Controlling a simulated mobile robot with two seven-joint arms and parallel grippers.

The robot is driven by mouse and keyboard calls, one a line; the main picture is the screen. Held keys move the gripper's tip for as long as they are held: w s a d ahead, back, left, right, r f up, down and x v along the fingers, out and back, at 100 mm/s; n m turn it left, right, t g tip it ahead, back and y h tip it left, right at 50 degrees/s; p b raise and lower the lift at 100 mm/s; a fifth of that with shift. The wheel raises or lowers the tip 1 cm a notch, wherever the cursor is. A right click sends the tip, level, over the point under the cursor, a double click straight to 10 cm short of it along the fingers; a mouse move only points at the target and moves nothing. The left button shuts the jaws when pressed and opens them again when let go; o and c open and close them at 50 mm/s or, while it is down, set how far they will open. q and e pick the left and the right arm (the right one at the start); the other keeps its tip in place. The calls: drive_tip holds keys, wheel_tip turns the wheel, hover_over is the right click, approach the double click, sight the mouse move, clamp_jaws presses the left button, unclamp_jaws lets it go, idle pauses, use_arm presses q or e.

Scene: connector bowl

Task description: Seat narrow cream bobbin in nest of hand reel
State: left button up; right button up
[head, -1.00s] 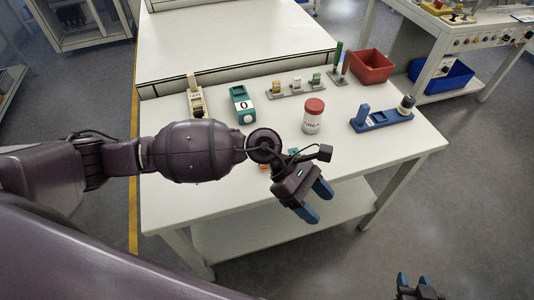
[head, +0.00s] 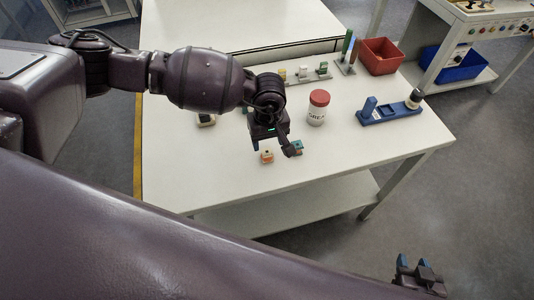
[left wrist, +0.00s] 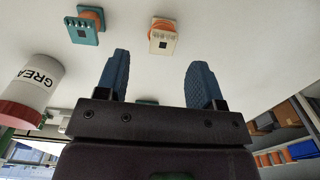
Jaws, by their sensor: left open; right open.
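A small cream bobbin with an orange winding (head: 267,157) lies on the white table just below my left gripper (head: 273,148). In the left wrist view the cream bobbin (left wrist: 162,38) is beyond the gap between the two blue fingers, apart from them. A teal bobbin with an orange winding (head: 297,147) lies to its right, and also shows in the left wrist view (left wrist: 86,25). My left gripper is open and empty. A blue fixture with an upright post and a dark knob (head: 388,113), perhaps the hand reel, stands at the table's right. My right gripper (head: 420,272) is open, off the table.
A white jar with a red lid (head: 318,108) stands right of my left gripper. Behind are a grey holder with small blocks (head: 302,76), a rack of coloured bars (head: 349,52) and a red bin (head: 381,56). My left arm hides things at back left. The table's front is clear.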

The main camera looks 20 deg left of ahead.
sight(267, 152)
use_arm(q)
drive_tip(key=shift+s+a+f, duration=0.1)
drive_tip(key=shift+f, duration=2.75)
drive_tip(key=c, duration=1)
